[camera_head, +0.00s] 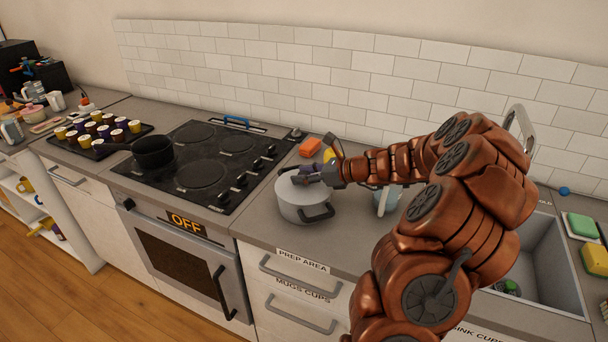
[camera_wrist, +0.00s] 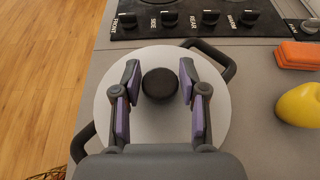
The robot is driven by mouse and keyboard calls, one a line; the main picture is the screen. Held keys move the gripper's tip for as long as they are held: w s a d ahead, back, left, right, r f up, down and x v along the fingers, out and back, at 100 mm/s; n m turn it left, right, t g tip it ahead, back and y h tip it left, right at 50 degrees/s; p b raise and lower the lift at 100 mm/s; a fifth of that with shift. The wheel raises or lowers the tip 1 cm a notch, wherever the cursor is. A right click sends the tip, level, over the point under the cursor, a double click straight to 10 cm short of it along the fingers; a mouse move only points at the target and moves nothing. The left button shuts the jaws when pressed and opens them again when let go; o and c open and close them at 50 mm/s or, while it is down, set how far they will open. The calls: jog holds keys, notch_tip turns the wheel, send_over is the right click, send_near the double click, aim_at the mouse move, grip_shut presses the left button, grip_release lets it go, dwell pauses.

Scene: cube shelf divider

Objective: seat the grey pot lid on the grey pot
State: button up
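The grey pot (camera_head: 304,212) stands on the counter right of the stove, with black side handles, one of which shows at the upper right in the wrist view (camera_wrist: 222,62). The round grey pot lid (camera_wrist: 160,128) with its black knob lies over the pot's top, and no pot opening shows around it. Whether its rim sits fully flush cannot be told. My gripper (camera_wrist: 160,80) is over the lid, its purple-padded fingers on either side of the knob with narrow gaps. In the head view my gripper (camera_head: 305,174) hides part of the lid.
The stove (camera_head: 205,165) with a black pot (camera_head: 153,152) is on the left. An orange block (camera_head: 311,147) and a yellow object (camera_wrist: 300,104) lie close by the pot. A blue container (camera_head: 387,204) stands right of it, and the sink (camera_head: 545,262) is farther right.

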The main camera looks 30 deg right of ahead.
aim_at(329, 192)
jog(key=o, duration=0.6)
jog(key=shift+c, duration=0.2)
jog(key=shift+s+r, duration=0.1)
jog(key=shift+p+v, duration=1.9)
jog(key=shift+v, duration=2)
